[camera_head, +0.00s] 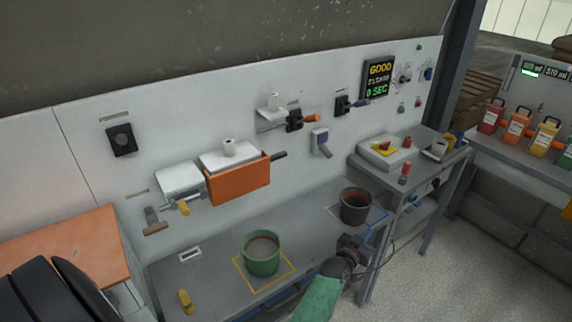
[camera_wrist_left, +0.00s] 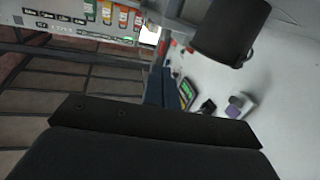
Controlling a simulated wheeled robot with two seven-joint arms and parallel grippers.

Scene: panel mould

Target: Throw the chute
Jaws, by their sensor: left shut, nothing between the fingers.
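I cannot tell for sure which fixture is the chute. An orange box-like fixture (camera_head: 238,184) with a white top and a dark handle (camera_head: 279,155) on its right is mounted on the white wall panel. To its left is a white box (camera_head: 180,179) with a metal rod and a yellow grip (camera_head: 183,208) under it. My left gripper (camera_head: 352,246) is dark and shut with nothing in it. It is near the bench's front right, in front of the black bucket (camera_head: 355,208) and well away from the orange fixture. The bucket also shows in the left wrist view (camera_wrist_left: 228,35).
A green bucket (camera_head: 261,256) stands in a yellow outline on the grey bench (camera_head: 215,285). A yellow peg (camera_head: 186,301) stands at the front left. Above are an orange handle (camera_head: 312,118), a purple handle (camera_head: 320,140) and a "GOOD" display (camera_head: 378,78). Coloured bottles (camera_head: 518,126) stand right.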

